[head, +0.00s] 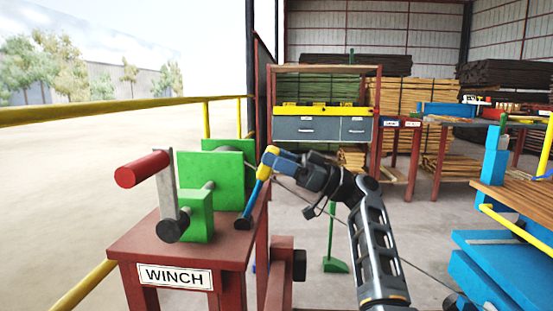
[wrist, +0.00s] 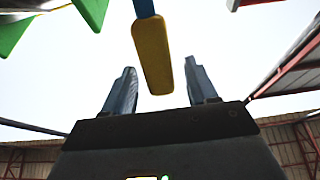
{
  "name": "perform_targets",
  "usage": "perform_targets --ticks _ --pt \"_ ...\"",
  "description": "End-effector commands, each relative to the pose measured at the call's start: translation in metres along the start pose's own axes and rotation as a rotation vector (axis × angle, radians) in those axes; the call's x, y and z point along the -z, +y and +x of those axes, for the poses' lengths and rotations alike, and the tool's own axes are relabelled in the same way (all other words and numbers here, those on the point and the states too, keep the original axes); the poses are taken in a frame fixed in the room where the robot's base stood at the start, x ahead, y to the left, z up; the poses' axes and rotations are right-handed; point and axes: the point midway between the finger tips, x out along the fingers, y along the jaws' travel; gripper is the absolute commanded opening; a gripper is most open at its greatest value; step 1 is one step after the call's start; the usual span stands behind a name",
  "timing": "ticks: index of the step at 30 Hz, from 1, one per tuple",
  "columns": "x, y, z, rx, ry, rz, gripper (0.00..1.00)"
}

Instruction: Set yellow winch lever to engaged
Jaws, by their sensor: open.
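The winch lever has a blue shaft (head: 253,198) and a yellow grip (head: 268,162). In the head view it rises from the right side of the winch table and tilts up to the right. My gripper (head: 277,160) is right at the yellow grip, coming from the right. In the wrist view the yellow grip (wrist: 153,54) hangs between and beyond the two open fingers of my gripper (wrist: 160,88). Gaps show on both sides, so the fingers are not closed on it. The lever's pivot is at the table top.
The green winch (head: 200,213) with its grey crank and red handle (head: 142,169) stands left of the lever on the red table (head: 140,240) marked WINCH. A yellow railing (head: 100,112) runs behind. A blue bench (head: 500,265) stands at the right. Floor between is mostly open.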

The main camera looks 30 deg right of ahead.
Motion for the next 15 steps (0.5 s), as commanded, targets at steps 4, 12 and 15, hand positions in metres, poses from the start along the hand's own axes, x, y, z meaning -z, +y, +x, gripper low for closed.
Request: perform_targets --ticks 4,12,15 --pt "0.001 0.001 -0.018 -0.004 0.000 0.001 0.57" --pt "0.000 0.001 -0.060 -0.004 0.000 0.000 0.57" --pt "0.000 0.001 -0.071 -0.003 0.000 0.000 0.57"
